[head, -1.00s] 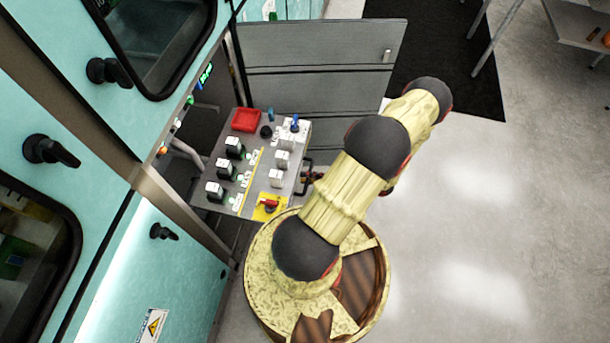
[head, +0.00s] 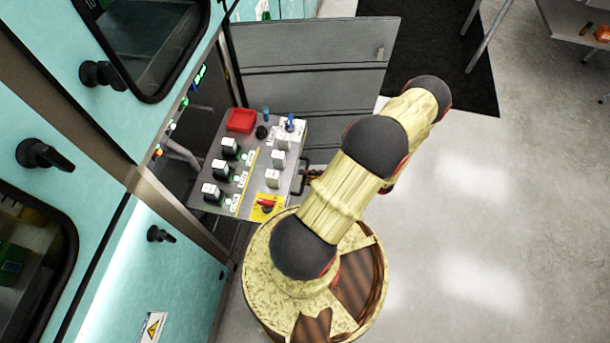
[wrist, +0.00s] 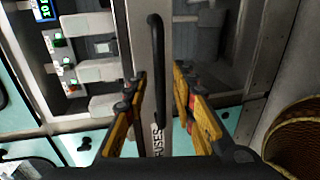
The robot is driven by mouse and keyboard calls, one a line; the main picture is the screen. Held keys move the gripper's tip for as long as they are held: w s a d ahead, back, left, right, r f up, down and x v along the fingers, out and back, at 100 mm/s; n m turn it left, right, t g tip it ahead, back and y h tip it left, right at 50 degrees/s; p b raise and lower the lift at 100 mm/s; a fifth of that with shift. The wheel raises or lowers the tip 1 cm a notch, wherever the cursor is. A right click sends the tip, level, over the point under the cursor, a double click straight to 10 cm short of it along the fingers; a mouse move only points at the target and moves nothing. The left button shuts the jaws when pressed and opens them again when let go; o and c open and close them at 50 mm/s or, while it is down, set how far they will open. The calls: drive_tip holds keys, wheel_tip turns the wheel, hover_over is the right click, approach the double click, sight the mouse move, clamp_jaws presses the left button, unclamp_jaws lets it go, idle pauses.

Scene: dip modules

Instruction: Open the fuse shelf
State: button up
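The fuse shelf (wrist: 133,45) shows in the wrist view as a grey upright front marked "FUSES", with a long black handle (wrist: 155,60). My gripper (wrist: 160,74) is open, with one yellow finger on each side of the handle's lower part. I see no clear contact. In the head view, a grey panel of switches (head: 244,185) juts from the cabinet, and a dark handle (head: 302,177) shows at its right edge. My arm largely hides the gripper there. How far the shelf is out cannot be told.
The teal cabinet (head: 150,265) with black knobs fills the left. A grey door (head: 310,60) stands open behind the panel. A dark mat (head: 440,50) and a table (head: 575,20) are at the upper right. The pale floor at right is clear.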

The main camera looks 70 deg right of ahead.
drive_tip(key=v, duration=1)
drive_tip(key=shift+s, duration=0.3)
drive_tip(key=shift+d, duration=0.1)
